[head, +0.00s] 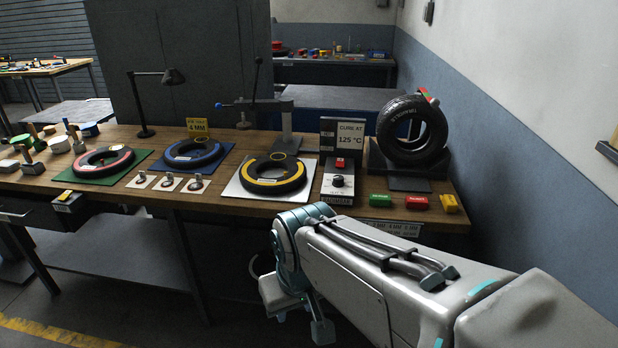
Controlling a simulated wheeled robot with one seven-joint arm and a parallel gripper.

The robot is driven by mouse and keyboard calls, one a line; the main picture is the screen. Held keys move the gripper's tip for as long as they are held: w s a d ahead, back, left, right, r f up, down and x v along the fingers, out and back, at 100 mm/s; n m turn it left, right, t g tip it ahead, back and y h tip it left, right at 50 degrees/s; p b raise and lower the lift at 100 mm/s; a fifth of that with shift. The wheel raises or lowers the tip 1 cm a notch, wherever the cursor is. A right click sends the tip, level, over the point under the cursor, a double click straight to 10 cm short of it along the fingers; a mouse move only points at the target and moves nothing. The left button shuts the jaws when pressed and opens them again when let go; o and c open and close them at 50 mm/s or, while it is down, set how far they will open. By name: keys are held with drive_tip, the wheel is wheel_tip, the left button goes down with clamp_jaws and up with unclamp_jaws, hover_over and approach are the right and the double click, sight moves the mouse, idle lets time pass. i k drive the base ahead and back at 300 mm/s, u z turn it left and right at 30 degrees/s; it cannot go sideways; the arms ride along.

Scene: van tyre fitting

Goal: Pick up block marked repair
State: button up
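Three small labelled blocks stand in a row on the workbench (225,198) at its front right: a green block (380,200), a red block (417,202) and a yellow block (449,204). Their lettering is too small to read, so I cannot tell which is marked repair. My gripper (301,323) hangs in front of the bench, below the top's front edge, left of the blocks and apart from them. Its two fingers are spread with a gap between them, and nothing shows in the gap.
An upright tyre (411,131) on a dark stand is behind the blocks. A control box (338,181) with a "CURE AT 125 °C" sign (350,139) stands to their left. Flat tyre rings on green, blue and white mats fill the bench's middle. A wall (535,130) rises at right.

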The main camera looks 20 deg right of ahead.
sight(380, 200)
drive_tip(key=z, duration=0.1)
drive_tip(key=i, duration=0.8)
drive_tip(key=z, duration=1.1)
drive_tip(key=i, duration=0.5)
drive_tip(key=z, duration=0.5)
